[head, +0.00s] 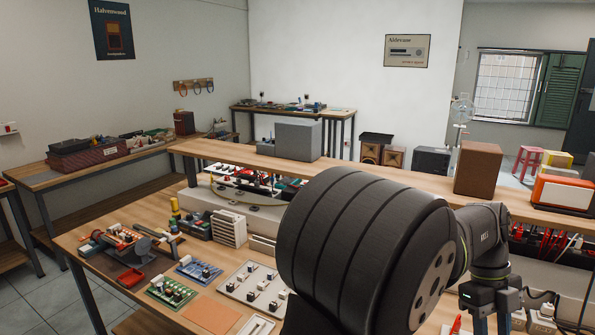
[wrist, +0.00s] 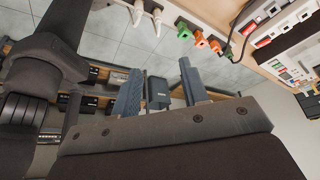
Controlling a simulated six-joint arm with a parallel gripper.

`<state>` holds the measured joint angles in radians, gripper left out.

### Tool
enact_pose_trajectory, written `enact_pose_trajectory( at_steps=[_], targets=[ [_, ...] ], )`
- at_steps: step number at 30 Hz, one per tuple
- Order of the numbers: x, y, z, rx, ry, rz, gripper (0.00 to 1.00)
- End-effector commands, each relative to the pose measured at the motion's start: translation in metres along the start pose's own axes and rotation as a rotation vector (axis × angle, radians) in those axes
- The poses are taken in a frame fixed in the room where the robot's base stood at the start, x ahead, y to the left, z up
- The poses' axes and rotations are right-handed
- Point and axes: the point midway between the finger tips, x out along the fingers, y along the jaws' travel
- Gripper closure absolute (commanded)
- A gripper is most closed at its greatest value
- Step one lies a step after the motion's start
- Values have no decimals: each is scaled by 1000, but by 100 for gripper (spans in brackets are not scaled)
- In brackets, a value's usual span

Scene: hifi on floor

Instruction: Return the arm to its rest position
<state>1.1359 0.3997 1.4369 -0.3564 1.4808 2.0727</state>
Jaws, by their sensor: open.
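My arm (head: 370,250) fills the lower right of the head view, with its large dark ribbed link closest to the camera. It bends down at the right, and the head view does not show the fingertips clearly. In the wrist view my gripper (wrist: 160,68) is open, its two blue-grey fingers apart. Nothing is held between them. A dark box (wrist: 158,93) shows in the gap, seemingly in the background beyond the fingers.
A raised shelf behind holds a grey box (head: 298,140), a brown box (head: 478,168) and an orange device (head: 562,193). Cables and connectors (wrist: 200,40) appear near the gripper's upper right.

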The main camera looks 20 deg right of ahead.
Motion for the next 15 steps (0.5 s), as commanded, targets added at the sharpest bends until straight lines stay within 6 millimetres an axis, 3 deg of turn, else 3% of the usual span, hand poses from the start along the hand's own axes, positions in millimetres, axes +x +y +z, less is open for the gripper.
enact_pose_trajectory(
  at_steps=[2,9,15],
  targets=[
    [-16,0,-6,1,-2,-4,59],
    [34,1,14,-3,2,4,59],
    [74,1,13,0,2,4,59]
  ],
)
